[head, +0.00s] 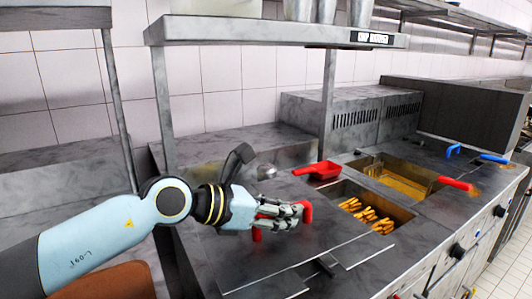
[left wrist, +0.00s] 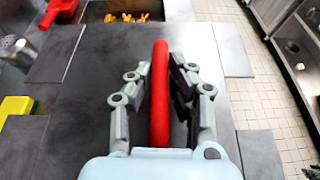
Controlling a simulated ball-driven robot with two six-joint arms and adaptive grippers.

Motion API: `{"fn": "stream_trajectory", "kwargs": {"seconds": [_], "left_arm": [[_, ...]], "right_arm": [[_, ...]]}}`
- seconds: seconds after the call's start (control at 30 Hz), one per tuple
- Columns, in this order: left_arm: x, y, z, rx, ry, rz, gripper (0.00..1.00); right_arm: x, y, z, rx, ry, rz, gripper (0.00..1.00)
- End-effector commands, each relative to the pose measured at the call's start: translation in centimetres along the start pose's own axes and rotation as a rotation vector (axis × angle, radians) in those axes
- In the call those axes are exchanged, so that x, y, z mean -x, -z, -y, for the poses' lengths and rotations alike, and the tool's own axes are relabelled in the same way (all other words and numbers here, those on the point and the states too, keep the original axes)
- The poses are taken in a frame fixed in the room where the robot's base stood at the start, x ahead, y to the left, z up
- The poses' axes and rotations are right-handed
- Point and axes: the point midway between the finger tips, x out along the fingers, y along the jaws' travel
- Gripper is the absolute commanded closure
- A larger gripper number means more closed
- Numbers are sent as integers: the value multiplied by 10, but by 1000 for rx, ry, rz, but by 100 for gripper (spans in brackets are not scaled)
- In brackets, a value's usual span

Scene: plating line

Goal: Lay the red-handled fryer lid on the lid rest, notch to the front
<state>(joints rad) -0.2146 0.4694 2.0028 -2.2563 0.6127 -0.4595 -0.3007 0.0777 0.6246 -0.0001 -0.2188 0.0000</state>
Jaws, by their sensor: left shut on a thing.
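My left gripper (head: 290,212) is shut on an upright red handle (head: 307,211). In the left wrist view the red handle (left wrist: 160,95) runs between the two fingers (left wrist: 160,100). Below it lies a broad dark grey plate (head: 270,262), which appears to be the lid; its outline blends into the counter. A dark notch-like gap (head: 325,265) shows at the front edge near the pale strips. I cannot tell whether the plate touches the surface below, nor make out the lid rest clearly. My right gripper is not in view.
A fryer well with fries (head: 370,214) lies right of the gripper, and an oil-filled well (head: 400,181) is beyond. A red scoop (head: 318,170) lies behind. An overhead shelf (head: 270,33) has posts nearby. A yellow object (left wrist: 15,105) is at left in the wrist view.

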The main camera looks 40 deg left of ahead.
Motion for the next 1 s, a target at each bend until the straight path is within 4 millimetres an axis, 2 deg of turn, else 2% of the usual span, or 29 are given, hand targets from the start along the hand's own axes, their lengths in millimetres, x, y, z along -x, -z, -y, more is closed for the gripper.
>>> {"fn": "stream_trajectory", "kwargs": {"seconds": [0.03, 0.1, 0.2, 0.33, 0.67, 1.0], "left_arm": [[5, -18, -10, 2, -13, 3, 100], [6, -21, -22, 7, -28, 1, 100], [7, -23, -35, 11, -46, 1, 100], [7, -22, -44, 13, -59, 0, 100], [1, -7, -46, 14, -62, 0, 100], [-10, 19, -45, 13, -61, 0, 100]], "right_arm": [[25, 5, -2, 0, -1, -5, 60], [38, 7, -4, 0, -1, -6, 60], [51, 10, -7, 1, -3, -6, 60], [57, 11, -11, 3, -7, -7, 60], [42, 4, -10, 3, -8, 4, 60], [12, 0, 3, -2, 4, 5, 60]]}}
